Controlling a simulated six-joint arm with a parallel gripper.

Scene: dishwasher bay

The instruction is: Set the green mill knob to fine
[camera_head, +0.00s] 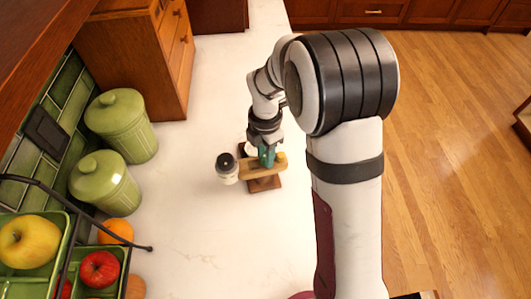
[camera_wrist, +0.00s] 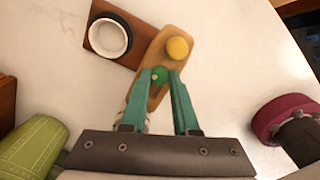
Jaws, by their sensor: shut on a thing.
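In the wrist view the green knob (camera_wrist: 160,74) sits on a light wooden arm (camera_wrist: 150,88), between the tips of my gripper (camera_wrist: 161,78). My teal fingers are shut on the knob, which shows only in part. A yellow knob (camera_wrist: 178,48) stands at the other end of the arm, apart from my fingers. In the head view my gripper (camera_head: 267,156) points down at the wooden arm (camera_head: 254,171), over a dark brown base (camera_head: 265,184). The green knob is hidden there by my fingers. I cannot read any fine mark.
A white jar with a black top (camera_head: 227,168) stands left of the wooden arm. A white-lined dark cup (camera_wrist: 110,37) sits on the base. Green canisters (camera_head: 122,125) and fruit trays (camera_head: 32,240) line the left. A maroon object (camera_wrist: 268,118) lies right in the wrist view.

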